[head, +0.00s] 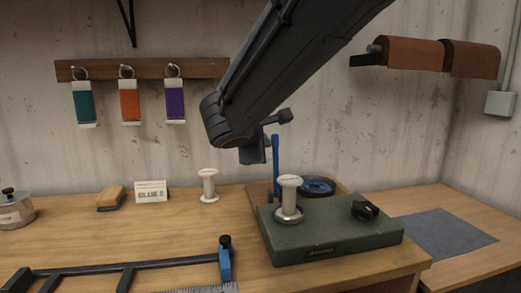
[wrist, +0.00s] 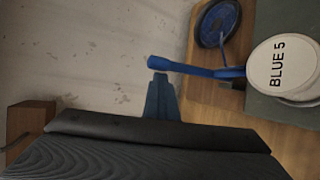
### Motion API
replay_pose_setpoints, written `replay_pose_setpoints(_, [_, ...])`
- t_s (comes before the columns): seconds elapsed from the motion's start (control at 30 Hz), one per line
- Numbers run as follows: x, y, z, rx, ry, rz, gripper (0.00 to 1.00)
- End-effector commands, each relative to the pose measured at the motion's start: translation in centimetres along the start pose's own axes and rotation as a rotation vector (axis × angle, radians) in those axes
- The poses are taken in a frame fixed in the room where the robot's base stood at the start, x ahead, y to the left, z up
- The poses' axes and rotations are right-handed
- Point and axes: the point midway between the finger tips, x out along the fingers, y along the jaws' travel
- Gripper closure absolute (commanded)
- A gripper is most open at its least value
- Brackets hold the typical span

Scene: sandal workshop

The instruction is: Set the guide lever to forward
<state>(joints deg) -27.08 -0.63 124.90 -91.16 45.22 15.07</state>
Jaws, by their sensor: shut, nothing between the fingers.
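The guide lever, which I take to be the blue upright lever (head: 276,163), stands behind the green machine base (head: 330,236). In the wrist view the blue lever (wrist: 200,71) runs across the picture, its free end just beyond my fingertips. My gripper (head: 256,155) is shut and empty, pointing down just left of the lever's top. In the wrist view the closed fingers (wrist: 160,80) are close to the lever's end; I cannot tell whether they touch. A white spool (head: 289,200) sits on the base; its top (wrist: 280,70) reads "BLUE 5". No forward mark is legible.
A blue wheel (head: 318,186) lies behind the base and a black knob (head: 365,210) is on its right. Another white spool (head: 208,187), a card (head: 151,191) and a brush-like block (head: 111,198) stand on the bench. A black rail frame (head: 125,266) with a blue clamp (head: 224,262) lies in front.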

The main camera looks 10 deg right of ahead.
Motion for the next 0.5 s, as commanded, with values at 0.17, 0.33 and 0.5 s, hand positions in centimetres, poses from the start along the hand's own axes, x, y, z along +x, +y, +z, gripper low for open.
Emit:
replay_pose_setpoints(0.17, [-0.02,-0.75,0.93,-0.001,-0.021,-0.009,1.0])
replay_pose_setpoints(0.33, [-0.04,-0.74,0.93,0.0,-0.021,-0.01,1.0])
replay_pose_setpoints(0.5, [-0.2,-0.37,1.0,0.0,-0.021,-0.01,1.0])
